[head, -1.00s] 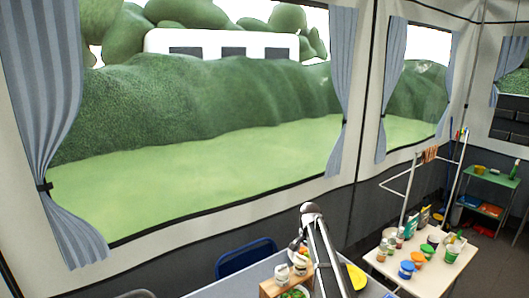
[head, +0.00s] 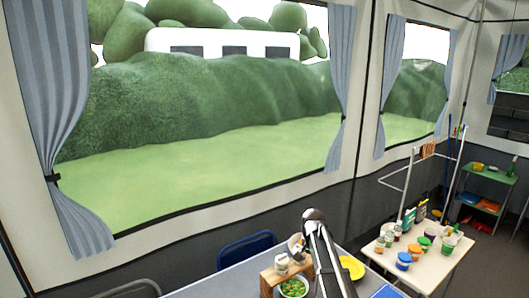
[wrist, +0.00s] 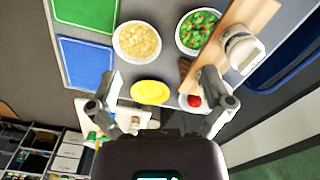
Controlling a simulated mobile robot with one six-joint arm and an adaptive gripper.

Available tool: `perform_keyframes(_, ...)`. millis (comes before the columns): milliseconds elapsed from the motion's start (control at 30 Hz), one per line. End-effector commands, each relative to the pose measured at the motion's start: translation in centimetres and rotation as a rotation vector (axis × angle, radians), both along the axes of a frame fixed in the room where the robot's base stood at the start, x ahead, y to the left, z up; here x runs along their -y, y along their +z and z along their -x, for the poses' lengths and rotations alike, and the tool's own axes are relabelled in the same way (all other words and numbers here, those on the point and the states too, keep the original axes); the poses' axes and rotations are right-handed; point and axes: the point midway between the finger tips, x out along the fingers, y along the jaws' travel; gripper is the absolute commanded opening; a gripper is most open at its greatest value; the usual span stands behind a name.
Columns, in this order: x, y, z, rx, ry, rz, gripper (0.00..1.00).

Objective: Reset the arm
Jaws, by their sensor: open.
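My arm (head: 325,252) rises in front of the near table in the head view, where my gripper cannot be made out. In the wrist view my gripper (wrist: 160,90) has its two fingers spread wide with nothing between them held. Beyond the fingers lie a yellow plate (wrist: 150,92), a bowl of pale food (wrist: 138,42) and a bowl of green and red food (wrist: 196,31) on the grey table. I cannot tell the fingers' exact height above the table.
A wooden stand (head: 271,279) with white-topped jars stands beside my arm. Green (wrist: 85,12) and blue (wrist: 84,62) boards lie on the table. A blue chair (head: 246,250) stands behind it. A side table (head: 430,270) at right holds several jars. A green shelf (head: 487,176) stands farther back.

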Motion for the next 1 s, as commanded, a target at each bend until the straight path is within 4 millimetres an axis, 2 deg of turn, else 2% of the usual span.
perform_keyframes(33,0.0,-0.6,1.2,0.0,0.017,0.0,1.0)
perform_keyframes(267,0.2,-2.5,6.3,0.0,0.136,0.0,1.0)
perform_keyframes(367,0.3,-3.7,9.7,-0.001,0.213,0.001,1.0)
perform_keyframes(500,0.5,-5.8,15.4,-0.001,0.353,0.001,1.0)
perform_keyframes(600,0.6,-7.0,19.0,-0.001,0.447,0.001,1.0)
perform_keyframes(700,0.6,-7.9,21.7,-0.001,0.522,0.001,1.0)
perform_keyframes(833,0.7,-8.5,23.7,-0.001,0.585,0.001,1.0)
perform_keyframes(1000,0.7,-8.6,24.3,-0.001,0.613,0.001,1.0)
